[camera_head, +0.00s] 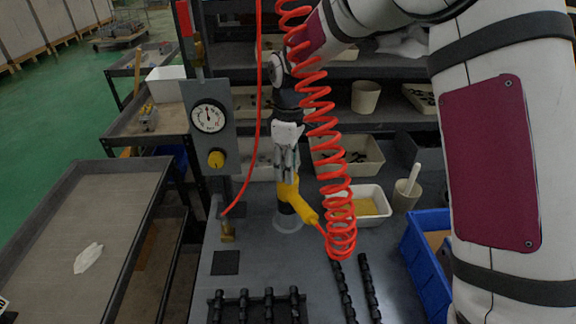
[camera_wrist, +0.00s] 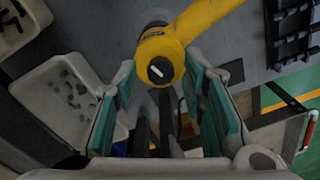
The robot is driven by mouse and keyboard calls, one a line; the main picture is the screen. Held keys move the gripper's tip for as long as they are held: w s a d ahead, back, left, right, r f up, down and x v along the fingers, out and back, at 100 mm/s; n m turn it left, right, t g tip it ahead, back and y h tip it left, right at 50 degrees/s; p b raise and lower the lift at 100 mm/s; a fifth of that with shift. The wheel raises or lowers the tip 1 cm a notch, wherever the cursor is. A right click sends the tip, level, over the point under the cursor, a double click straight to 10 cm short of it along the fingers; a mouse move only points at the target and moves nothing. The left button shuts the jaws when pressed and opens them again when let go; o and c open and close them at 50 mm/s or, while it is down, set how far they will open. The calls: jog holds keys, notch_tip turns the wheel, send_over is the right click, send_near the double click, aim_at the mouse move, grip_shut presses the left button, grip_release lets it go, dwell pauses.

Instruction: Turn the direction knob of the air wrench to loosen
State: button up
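The yellow air wrench (camera_head: 305,208) stands on the grey bench below my gripper (camera_head: 287,172), with its handle slanting down to the right. In the wrist view the wrench (camera_wrist: 205,17) shows its round rear end. The direction knob (camera_wrist: 160,71) is a small dark disc there with a slanted white mark. My gripper (camera_wrist: 160,66) is open, its green-padded fingers on either side of the wrench's rear end. The knob lies between the fingertips. Whether the pads touch the wrench, I cannot tell. In the head view the knob is hidden.
A red coiled hose (camera_head: 325,125) hangs beside my gripper and reaches the wrench handle. A panel with a pressure gauge (camera_head: 208,116) and yellow regulator knob (camera_head: 216,158) stands left. A white tray (camera_head: 378,219), blue bin (camera_head: 413,247) and black valve blocks (camera_head: 257,294) are nearby.

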notch_tip(320, 180, up, 12)
jog(key=shift+w, duration=0.15)
dwell(0.6)
dwell(0.3)
